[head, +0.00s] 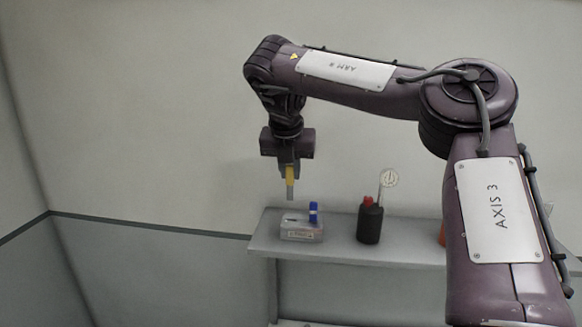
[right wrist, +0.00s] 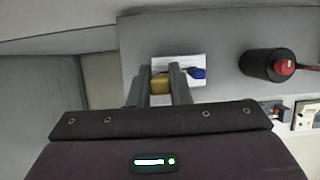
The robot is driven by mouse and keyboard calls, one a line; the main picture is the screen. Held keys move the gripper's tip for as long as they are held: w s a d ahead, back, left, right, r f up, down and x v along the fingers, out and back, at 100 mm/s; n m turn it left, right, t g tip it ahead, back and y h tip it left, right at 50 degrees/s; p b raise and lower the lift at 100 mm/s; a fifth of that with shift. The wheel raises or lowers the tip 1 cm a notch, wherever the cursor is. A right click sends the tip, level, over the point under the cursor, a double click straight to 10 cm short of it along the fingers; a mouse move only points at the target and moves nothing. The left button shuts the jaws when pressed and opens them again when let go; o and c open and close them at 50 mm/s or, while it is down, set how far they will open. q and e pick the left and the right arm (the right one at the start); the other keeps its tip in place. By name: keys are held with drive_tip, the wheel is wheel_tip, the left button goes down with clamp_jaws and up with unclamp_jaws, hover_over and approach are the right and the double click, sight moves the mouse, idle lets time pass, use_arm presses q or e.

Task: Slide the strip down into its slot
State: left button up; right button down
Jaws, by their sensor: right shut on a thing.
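My right gripper (head: 289,168) points down and is shut on a strip (head: 290,188) with a yellow upper part and a grey lower end. The strip hangs upright above the shelf, clear of everything below. A small pale box (head: 301,233) with a dark slot in its top sits on the shelf below the strip and slightly to its right. In the right wrist view, the strip's yellow part (right wrist: 160,85) shows between the fingers, with the white box (right wrist: 172,64) behind it. The strip's lower tip cannot be made out there. My left gripper is not in view.
A blue upright piece (head: 313,212) stands at the box's right rear. A black bottle with a red top (head: 369,222) stands further right on the grey shelf (head: 345,250), by a pale round disc on a stem (head: 389,178). An orange object (head: 442,234) is partly hidden by my arm.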

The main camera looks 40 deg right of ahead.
sight(292, 180)
drive_tip(key=shift+s+f, duration=0.15)
drive_tip(key=shift+f, duration=0.45)
drive_tip(key=shift+s+f+b, duration=0.2)
drive_tip(key=shift+f+b, duration=0.15)
drive_tip(key=shift+b, duration=0.15)
drive_tip(key=shift+f+b, duration=0.45)
drive_tip(key=shift+f, duration=0.25)
drive_tip(key=shift+w+f, duration=0.1)
drive_tip(key=shift+f, duration=0.2)
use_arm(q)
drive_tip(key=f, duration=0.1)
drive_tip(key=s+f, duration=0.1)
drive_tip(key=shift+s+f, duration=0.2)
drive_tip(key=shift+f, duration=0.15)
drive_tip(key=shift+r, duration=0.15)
use_arm(e)
drive_tip(key=shift+r, duration=0.1)
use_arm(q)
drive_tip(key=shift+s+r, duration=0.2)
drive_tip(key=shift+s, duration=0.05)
